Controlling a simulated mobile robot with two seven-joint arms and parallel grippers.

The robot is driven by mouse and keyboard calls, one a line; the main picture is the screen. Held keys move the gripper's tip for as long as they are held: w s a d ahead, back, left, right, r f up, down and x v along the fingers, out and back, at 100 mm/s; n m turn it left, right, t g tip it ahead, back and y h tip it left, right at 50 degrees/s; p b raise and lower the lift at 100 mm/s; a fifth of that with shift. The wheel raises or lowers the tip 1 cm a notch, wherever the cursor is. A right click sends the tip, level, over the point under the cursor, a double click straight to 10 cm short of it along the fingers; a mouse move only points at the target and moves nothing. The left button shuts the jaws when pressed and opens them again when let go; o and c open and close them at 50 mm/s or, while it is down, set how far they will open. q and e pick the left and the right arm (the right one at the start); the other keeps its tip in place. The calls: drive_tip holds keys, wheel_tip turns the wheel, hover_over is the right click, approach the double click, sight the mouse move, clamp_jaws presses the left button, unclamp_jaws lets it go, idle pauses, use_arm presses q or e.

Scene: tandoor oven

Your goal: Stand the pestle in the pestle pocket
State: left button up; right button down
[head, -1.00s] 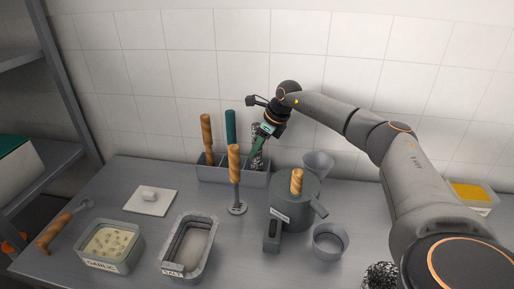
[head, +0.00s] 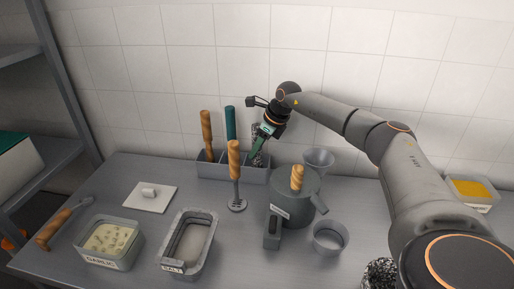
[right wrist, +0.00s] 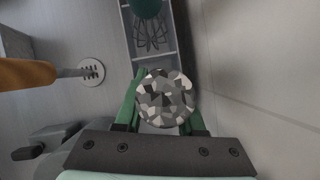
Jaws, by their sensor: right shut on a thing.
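The speckled black-and-white pestle (head: 255,133) stands roughly upright at the right end of the grey divided holder (head: 232,180). My right gripper (head: 262,148) is shut on it. In the right wrist view the pestle's round end (right wrist: 165,98) shows between the green fingers, over the end of the holder. Its lower end is hidden by the fingers and the holder wall, so I cannot tell how deep it sits in the right-hand pocket. My left gripper is not in view.
A wooden-handled tool (head: 207,135) and a teal-handled whisk (head: 231,125) stand in the holder's other pockets. A masher (head: 234,165) stands in front. A grey lidded pot (head: 291,205) and cups are to the right. A speckled mortar (head: 379,272) is at the lower edge.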

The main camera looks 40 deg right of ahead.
drive_tip(key=shift+r, duration=0.1)
drive_tip(key=shift+f, duration=0.25)
idle(0.4)
drive_tip(key=shift+f+b, duration=0.3)
drive_tip(key=shift+f, duration=0.3)
unclamp_jaws()
idle(0.3)
idle(0.4)
drive_tip(key=shift+p+v, duration=1.05)
drive_tip(key=shift+v, duration=3.45)
